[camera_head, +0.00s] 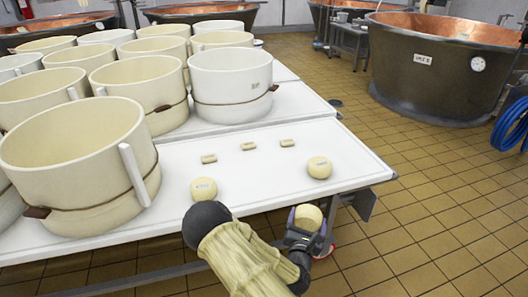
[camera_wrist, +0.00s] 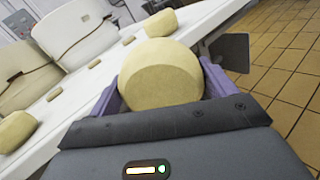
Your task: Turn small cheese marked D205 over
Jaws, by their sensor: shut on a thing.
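My gripper (camera_head: 306,226) is shut on a small round pale-yellow cheese (camera_head: 308,216), held off the table's front edge. In the wrist view the held cheese (camera_wrist: 160,80) sits between the two purple fingers, with a smooth face toward the camera and no mark visible on it. Two similar small cheeses stand on the white table: one at the front left (camera_head: 203,190), one at the right (camera_head: 319,167). Both bear small markings too small to read. I cannot tell which cheese is D205.
Three small pale tags (camera_head: 248,146) lie in a row on the white table (camera_head: 260,176). Large cream moulds (camera_head: 232,85) with straps crowd the left and back.

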